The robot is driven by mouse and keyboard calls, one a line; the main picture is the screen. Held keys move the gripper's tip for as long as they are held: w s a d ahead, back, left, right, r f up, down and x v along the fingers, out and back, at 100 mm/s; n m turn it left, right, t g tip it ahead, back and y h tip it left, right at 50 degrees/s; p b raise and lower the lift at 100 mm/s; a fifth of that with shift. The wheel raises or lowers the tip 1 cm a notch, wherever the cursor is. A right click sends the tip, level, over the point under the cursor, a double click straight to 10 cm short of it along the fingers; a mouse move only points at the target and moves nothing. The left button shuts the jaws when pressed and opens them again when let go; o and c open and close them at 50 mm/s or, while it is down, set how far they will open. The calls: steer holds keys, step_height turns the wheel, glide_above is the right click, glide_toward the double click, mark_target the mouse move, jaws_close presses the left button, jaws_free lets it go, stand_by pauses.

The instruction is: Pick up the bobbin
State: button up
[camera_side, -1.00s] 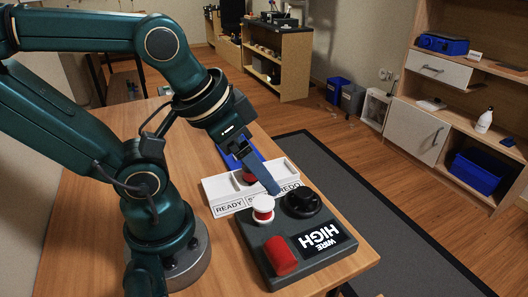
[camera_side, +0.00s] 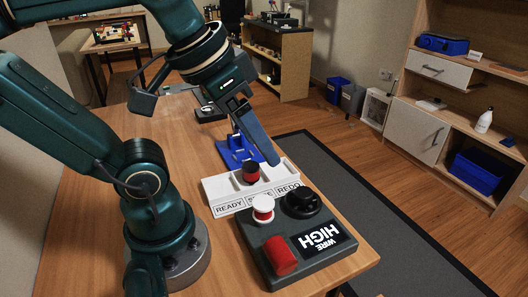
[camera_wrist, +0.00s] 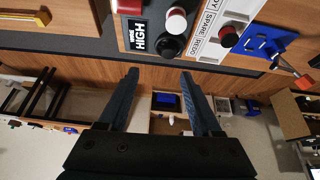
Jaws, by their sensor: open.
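A bobbin with white flanges and a red winding (camera_side: 263,209) stands upright on the dark grey panel; its white top shows in the wrist view (camera_wrist: 175,21). A second spool-like piece, black-topped and red (camera_side: 251,173), sits in the white tray (camera_side: 222,191) labelled READY, SPARE and REDO. It also shows in the wrist view (camera_wrist: 228,37). I cannot tell which one the task means. My gripper (camera_wrist: 160,74) is open with nothing between its fingers. In the side view its finger (camera_side: 262,140) hangs above the tray's far side, apart from both pieces.
The panel carries a black knob (camera_side: 302,203), a red cylinder (camera_side: 280,256) and a WIRE HIGH label (camera_side: 320,240). A blue stand (camera_side: 236,151) is behind the tray. The wooden table (camera_side: 100,200) is clear to the left.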

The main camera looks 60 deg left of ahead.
mark_target(270, 217)
steer(key=w+a+n+g+h, duration=0.1)
steer(key=a+n+g+h, duration=0.1)
steer(key=n+h, duration=0.65)
steer(key=w+a+n+g+h, duration=0.1)
steer(key=a+n+h, duration=0.3)
steer(key=n, duration=0.7)
steer(key=shift+h, duration=0.45)
steer(key=f, duration=0.5)
steer(key=d+f, duration=0.1)
steer(key=f, duration=1)
steer(key=shift+d, duration=0.35)
steer(key=shift+x, duration=2.6)
steer(key=shift+f, duration=0.2)
jaws_close()
